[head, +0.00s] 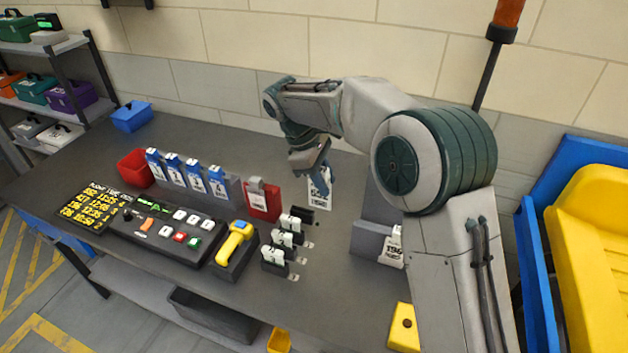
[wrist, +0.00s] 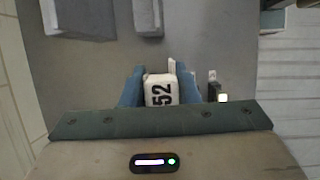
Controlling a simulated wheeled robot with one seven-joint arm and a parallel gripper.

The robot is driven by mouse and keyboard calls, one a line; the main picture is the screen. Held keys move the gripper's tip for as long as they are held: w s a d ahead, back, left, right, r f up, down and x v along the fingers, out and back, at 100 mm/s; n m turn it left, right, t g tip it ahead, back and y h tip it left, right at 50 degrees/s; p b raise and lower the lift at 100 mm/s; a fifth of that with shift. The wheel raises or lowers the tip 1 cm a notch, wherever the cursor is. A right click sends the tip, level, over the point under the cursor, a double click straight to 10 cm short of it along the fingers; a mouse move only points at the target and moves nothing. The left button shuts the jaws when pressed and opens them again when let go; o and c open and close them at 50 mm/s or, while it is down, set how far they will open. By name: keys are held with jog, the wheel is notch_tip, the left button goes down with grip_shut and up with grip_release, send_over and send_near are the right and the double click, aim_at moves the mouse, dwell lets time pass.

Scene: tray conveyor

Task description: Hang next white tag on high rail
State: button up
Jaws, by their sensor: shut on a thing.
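My gripper (head: 318,166) is shut on a white tag (head: 320,192) with dark print and holds it above the table, right of the red holder. In the wrist view the tag (wrist: 161,92) sits between the blue fingers of my gripper (wrist: 158,74) and reads "52". More white tags (head: 285,238) sit in small black stands in a row at the table's middle. Another white tag (head: 392,250) is at a grey holder (head: 368,240) beside my arm. My arm hides part of that area, and I cannot tell which piece is the high rail.
Blue tags (head: 193,172) hang on a grey rack, with a red holder (head: 262,200) beside it. A button panel (head: 165,228), a yellow handheld device (head: 234,243) and a red bin (head: 135,168) stand left. A yellow tray (head: 590,225) is at the right. The back table is mostly clear.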

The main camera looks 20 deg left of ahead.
jog(key=shift+g, duration=0.4)
jog(key=w+d+p, duration=0.1)
jog(key=w+d, duration=0.3)
jog(key=d, duration=0.5)
jog(key=w+d+r+p, duration=0.1)
jog(key=w+d+p, duration=0.1)
jog(key=w+d, duration=0.3)
jog(key=w+d+p, duration=0.2)
jog(key=w+d, duration=0.2)
jog(key=d, duration=0.9)
jog(key=shift+w+d+r, duration=0.2)
jog(key=shift+w+d, duration=0.1)
jog(key=shift+w, duration=0.1)
jog(key=shift+d+f, duration=0.2)
jog(key=shift+f+b, duration=1.7)
jog(key=shift+f, duration=0.9)
jog(key=o, duration=1)
jog(key=shift+o, duration=0.2)
jog(key=shift+a+r, duration=0.1)
